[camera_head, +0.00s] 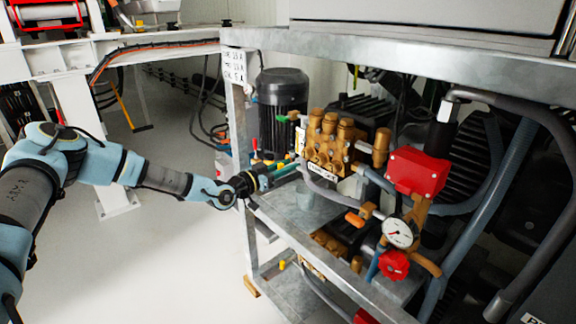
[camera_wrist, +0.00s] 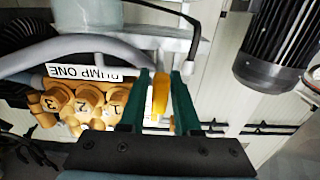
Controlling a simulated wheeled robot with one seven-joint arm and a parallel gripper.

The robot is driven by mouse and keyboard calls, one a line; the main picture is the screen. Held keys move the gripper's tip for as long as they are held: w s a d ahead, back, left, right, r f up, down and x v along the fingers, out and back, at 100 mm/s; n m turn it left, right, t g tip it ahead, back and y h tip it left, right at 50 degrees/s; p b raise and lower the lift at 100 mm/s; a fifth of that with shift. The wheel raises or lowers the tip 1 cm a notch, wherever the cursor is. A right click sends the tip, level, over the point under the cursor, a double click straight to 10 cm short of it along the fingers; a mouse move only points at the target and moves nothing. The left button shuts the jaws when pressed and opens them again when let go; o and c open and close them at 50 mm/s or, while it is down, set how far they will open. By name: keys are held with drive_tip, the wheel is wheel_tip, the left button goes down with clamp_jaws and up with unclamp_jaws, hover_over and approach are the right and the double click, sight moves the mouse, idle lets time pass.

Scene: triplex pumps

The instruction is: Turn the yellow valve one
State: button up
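The yellow valve handle (camera_wrist: 160,97) shows in the wrist view as an upright lever between the two green fingers of my gripper (camera_wrist: 162,88). The fingers stand apart, one on each side of the lever, and small gaps seem to show beside it. Whether either finger touches it I cannot tell. In the head view my gripper (camera_head: 288,171) reaches in past the frame post toward the brass pump (camera_head: 328,142) on the upper shelf. I cannot make out this lever clearly there. A "PUMP ONE" label (camera_wrist: 92,72) is beside it in the wrist view.
A dark motor (camera_head: 282,95) stands behind my gripper. A metal frame post (camera_head: 238,115) is close to my wrist. A red box (camera_head: 418,172), a gauge (camera_head: 398,233) and hoses crowd the right. The floor (camera_head: 170,245) at the left is clear.

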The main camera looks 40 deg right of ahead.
drive_tip(key=shift+d, duration=0.35)
drive_tip(key=shift+c, duration=0.3)
clamp_jaws()
drive_tip(key=shift+s, duration=0.1)
